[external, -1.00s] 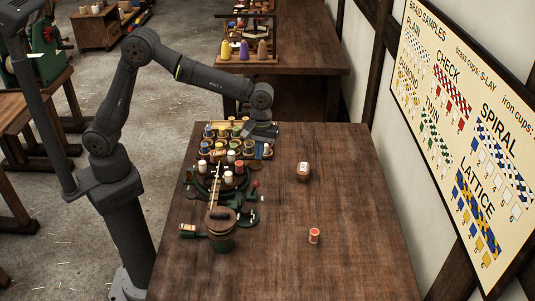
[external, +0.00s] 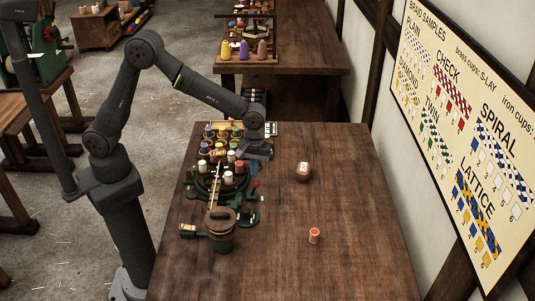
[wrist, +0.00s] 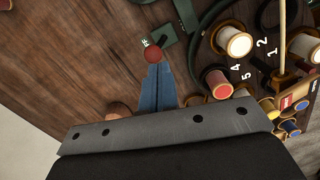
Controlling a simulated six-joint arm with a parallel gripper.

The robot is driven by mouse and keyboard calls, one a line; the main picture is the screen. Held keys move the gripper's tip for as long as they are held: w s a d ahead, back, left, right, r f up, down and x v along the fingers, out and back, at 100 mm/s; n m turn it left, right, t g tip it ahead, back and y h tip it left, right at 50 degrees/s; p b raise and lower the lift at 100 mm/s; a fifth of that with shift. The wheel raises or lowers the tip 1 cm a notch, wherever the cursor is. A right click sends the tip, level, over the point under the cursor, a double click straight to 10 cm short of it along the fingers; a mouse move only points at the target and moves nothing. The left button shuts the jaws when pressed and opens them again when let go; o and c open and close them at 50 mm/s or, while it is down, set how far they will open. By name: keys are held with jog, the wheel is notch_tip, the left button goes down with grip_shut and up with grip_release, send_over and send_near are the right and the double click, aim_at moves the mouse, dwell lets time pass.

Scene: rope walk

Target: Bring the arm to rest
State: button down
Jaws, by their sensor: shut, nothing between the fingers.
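My gripper (external: 254,167) is at the right side of the braiding machine (external: 209,194), over the wooden table (external: 350,200). In the wrist view its two blue-grey fingers (wrist: 157,84) lie together with nothing between them. A red knob (wrist: 153,55) shows right at the fingertips in that view; I cannot tell whether they touch it. The knob sits by a small green plate with a white label. Spools (wrist: 234,41) stand on the machine beside numbers, to the right of the fingers.
A rack of coloured spools (external: 208,133) stands behind the machine. The rest of that side is clear. A braid samples board (external: 465,130) hangs on the wall.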

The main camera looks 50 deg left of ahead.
jog(key=shift+t+h, duration=0.8)
jog(key=shift+h, duration=0.1)
jog(key=shift+s+a+f, duration=0.55)
jog(key=shift+s+f, duration=0.05)
jog(key=shift+f, duration=0.1)
jog(key=shift+s+a+f, duration=0.5)
jog(key=shift+s+f, duration=0.05)
jog(key=shift+f, duration=0.15)
jog(key=shift+s+a+f+t+h, duration=0.3)
jog(key=shift+s+a+f, duration=0.05)
jog(key=shift+s+a, duration=0.2)
jog(key=shift+s+a+f+t+h, duration=0.3)
jog(key=shift+s+a+f, duration=0.05)
jog(key=shift+s+a, duration=0.2)
jog(key=shift+s+a+f+t+h, duration=0.15)
jog(key=shift+s+a+t+h, duration=0.05)
jog(key=shift+t+h, duration=0.1)
